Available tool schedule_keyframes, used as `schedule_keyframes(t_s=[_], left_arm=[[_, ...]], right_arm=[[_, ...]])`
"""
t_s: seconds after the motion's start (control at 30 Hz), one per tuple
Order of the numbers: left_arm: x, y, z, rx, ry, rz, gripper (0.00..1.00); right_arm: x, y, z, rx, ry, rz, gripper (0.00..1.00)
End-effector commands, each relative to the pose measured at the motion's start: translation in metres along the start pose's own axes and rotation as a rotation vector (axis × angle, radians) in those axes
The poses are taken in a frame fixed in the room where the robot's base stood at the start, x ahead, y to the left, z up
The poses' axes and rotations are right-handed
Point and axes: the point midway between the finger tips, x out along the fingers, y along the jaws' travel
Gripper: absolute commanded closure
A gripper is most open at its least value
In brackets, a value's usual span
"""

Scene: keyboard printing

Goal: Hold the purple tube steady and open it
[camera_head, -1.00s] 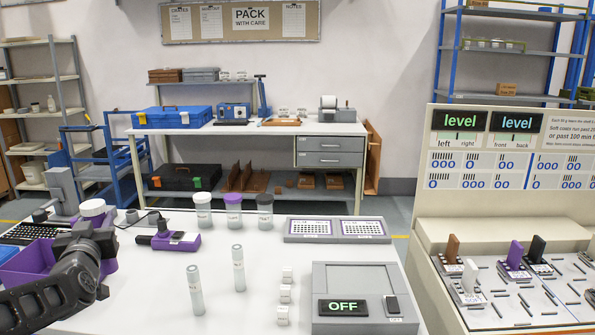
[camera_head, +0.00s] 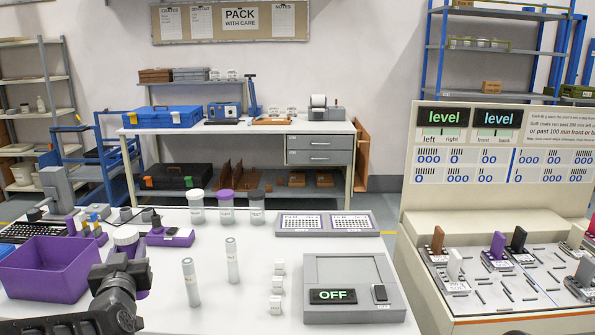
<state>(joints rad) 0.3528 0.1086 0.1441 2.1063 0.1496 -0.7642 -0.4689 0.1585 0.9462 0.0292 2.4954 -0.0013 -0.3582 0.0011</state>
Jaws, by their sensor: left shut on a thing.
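The purple tube (camera_head: 143,294) stands about upright at the lower left, with a white cap (camera_head: 126,236) on top. My left gripper (camera_head: 128,268) is shut on the tube from the front and hides most of its body. Purple shows just to the right of the gripper. The cap sits on the tube, clear of the gripper. I cannot tell whether the tube's base touches the table. My right gripper is not in view.
A purple bin (camera_head: 45,268) stands left of the gripper. Two pale tubes (camera_head: 191,283) stand on the white table, with white cubes (camera_head: 276,305) and a grey device reading OFF (camera_head: 333,296) to their right. Several lidded jars (camera_head: 227,210) stand behind.

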Motion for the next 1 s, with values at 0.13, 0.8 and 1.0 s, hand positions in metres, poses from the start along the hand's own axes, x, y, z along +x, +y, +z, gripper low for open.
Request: schedule_keyframes(t_s=[0.13, 0.8, 1.0], left_arm=[[-0.021, 0.054, 0.055, -0.002, -0.013, 0.093, 1.00], [-0.096, 0.176, 0.185, -0.001, 0.002, 0.336, 1.00], [-0.095, 0.175, 0.185, -0.001, 0.001, 0.335, 1.00]], right_arm=[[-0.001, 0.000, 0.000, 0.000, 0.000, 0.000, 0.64], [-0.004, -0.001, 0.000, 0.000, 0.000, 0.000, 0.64], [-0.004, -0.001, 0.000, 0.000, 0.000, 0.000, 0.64]])
